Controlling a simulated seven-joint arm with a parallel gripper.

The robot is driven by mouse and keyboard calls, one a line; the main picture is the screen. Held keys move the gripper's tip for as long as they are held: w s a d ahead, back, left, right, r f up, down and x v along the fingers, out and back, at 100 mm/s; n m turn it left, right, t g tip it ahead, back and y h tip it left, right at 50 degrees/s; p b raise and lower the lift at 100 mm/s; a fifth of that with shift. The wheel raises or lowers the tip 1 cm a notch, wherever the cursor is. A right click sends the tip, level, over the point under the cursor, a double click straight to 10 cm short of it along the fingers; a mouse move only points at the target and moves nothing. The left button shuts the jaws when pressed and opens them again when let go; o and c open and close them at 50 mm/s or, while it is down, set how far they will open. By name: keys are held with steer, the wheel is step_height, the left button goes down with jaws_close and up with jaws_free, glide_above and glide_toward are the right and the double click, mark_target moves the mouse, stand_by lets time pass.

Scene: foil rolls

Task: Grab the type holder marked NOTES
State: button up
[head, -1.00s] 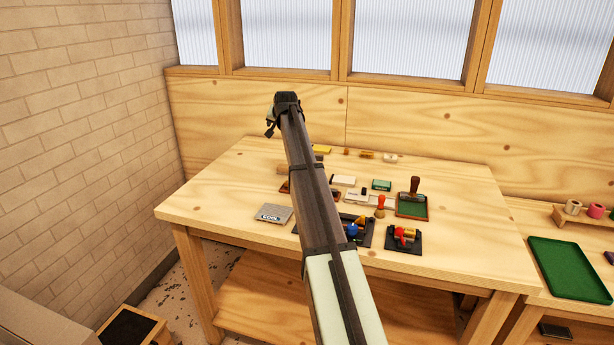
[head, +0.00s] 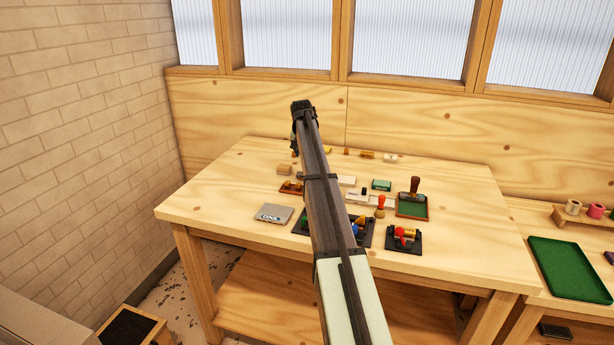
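I cannot read the word NOTES on anything. A small brown and orange piece (head: 291,187) lies left of my arm. My gripper (head: 295,146) hangs at the far end of my arm, over the back of the bench. It is small and partly hidden, so its fingers cannot be made out.
A grey plate marked COOL (head: 273,213) lies at the bench's front left. A wooden block (head: 284,169), a red-handled stamp (head: 380,206), a green pad with a brown-handled tool (head: 412,205) and small yellow pieces (head: 367,154) also stand there. A green tray (head: 573,267) lies at right. The bench's right side is clear.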

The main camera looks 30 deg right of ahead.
steer(key=shift+w+x, duration=0.15)
steer(key=shift+x, duration=1.8)
steer(key=shift+w+x, duration=0.1)
steer(key=shift+x, duration=1.9)
steer(key=shift+r, duration=0.1)
jaws_close()
